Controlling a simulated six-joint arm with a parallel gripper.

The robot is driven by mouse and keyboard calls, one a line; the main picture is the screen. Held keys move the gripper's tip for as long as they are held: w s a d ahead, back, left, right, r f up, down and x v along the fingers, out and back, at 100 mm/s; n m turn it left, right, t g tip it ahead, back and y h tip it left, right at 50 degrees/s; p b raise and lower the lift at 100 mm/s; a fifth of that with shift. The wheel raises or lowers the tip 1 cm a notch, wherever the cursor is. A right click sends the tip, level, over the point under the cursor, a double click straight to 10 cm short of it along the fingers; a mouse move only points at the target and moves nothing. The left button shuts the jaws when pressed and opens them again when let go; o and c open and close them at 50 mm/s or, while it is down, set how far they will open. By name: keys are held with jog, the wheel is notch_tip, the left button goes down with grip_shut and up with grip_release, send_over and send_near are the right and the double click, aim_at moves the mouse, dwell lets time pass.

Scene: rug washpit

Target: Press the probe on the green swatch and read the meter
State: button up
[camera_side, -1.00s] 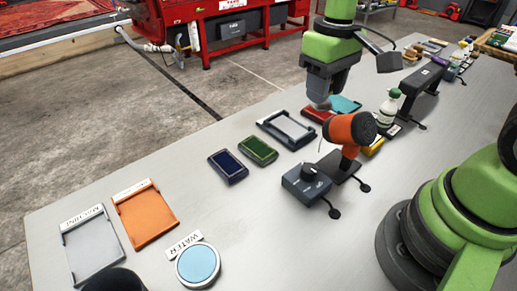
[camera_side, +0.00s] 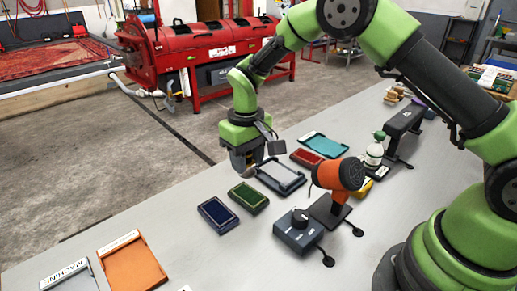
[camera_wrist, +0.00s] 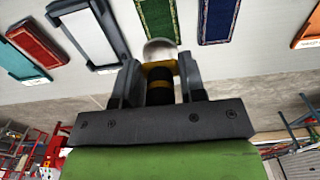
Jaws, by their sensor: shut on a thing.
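My gripper (camera_side: 245,162) is shut on the probe, a dark cylinder with a yellow band and a pale rounded tip. The probe (camera_wrist: 160,75) shows between the fingers in the wrist view. The green swatch (camera_side: 248,197), a framed green pad, lies flat on the table just below the gripper in the side view. In the wrist view the green swatch (camera_wrist: 158,18) is beyond the probe's tip, which overlaps its near edge. I cannot tell whether they touch. No meter reading is legible; a dark box with a knob (camera_side: 297,232) stands nearer the camera.
A blue swatch (camera_side: 217,214) lies left of the green one. An orange device on a stand (camera_side: 338,175) rises nearby. The table's left middle is clear.

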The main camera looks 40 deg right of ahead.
aim_at(248, 172)
jog(key=shift+f, duration=2.65)
jog(key=shift+f, duration=0.65)
jog(key=shift+r, duration=3.6)
jog(key=s+d+r, duration=0.6)
jog(key=s+r, duration=0.1)
jog(key=s, duration=0.4)
jog(key=shift+r, duration=0.35)
